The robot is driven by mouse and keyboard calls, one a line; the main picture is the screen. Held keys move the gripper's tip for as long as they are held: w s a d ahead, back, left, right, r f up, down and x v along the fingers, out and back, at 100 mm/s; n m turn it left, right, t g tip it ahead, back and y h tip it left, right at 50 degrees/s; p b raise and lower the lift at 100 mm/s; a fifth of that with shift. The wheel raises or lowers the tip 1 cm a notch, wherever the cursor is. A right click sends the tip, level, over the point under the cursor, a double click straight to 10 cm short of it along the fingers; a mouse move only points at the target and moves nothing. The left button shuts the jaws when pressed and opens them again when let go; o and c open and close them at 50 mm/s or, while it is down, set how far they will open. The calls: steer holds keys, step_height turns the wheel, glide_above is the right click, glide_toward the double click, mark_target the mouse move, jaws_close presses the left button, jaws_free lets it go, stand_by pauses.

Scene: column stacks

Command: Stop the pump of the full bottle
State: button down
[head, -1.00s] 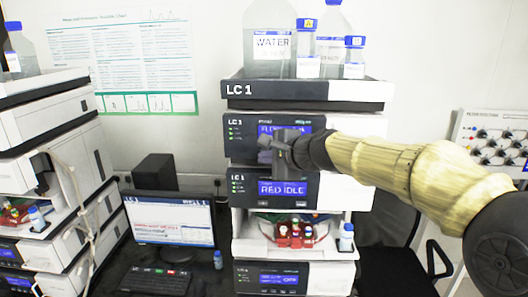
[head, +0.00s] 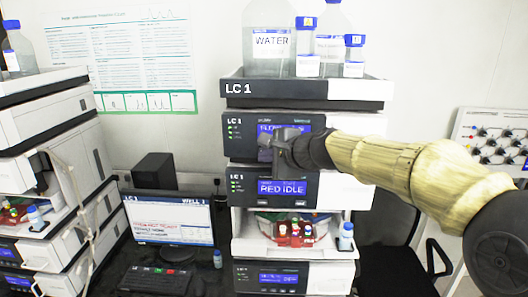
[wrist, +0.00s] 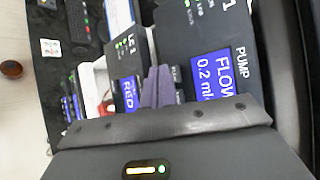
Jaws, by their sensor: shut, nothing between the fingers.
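The LC 1 stack's upper pump module (head: 243,150) has a blue display reading FLOW (head: 267,129); the wrist view shows it as FLOW 0.2 ml (wrist: 212,76), beside the word PUMP. The module below has a display reading RED IDLE (head: 282,188). My gripper (head: 267,141) is shut and empty in front of the upper module, covering part of its display. Its fingertips (wrist: 157,75) point at the stack's front in the wrist view; contact cannot be told. A clear bottle labelled WATER (head: 268,62) and another large bottle (head: 332,22) stand on top; their fill levels are unclear.
Small blue-capped bottles (head: 354,52) share the top tray (head: 245,88). Lower down is an open bay with red vials (head: 295,236). A chair (head: 395,250) is at right.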

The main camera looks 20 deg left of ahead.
steer(key=shift+w, duration=0.15)
stand_by(0.6)
steer(key=shift+w+a, duration=0.1)
steer(key=shift+w, duration=0.2)
steer(key=shift+w+a+p, duration=0.1)
steer(key=shift+w+p, duration=0.25)
steer(key=shift+p, duration=0.15)
stand_by(0.6)
stand_by(0.4)
steer(key=shift+s+d+b, duration=0.2)
steer(key=shift+s+b, duration=0.45)
steer(key=shift+s, duration=0.15)
steer(key=shift+s, duration=0.1)
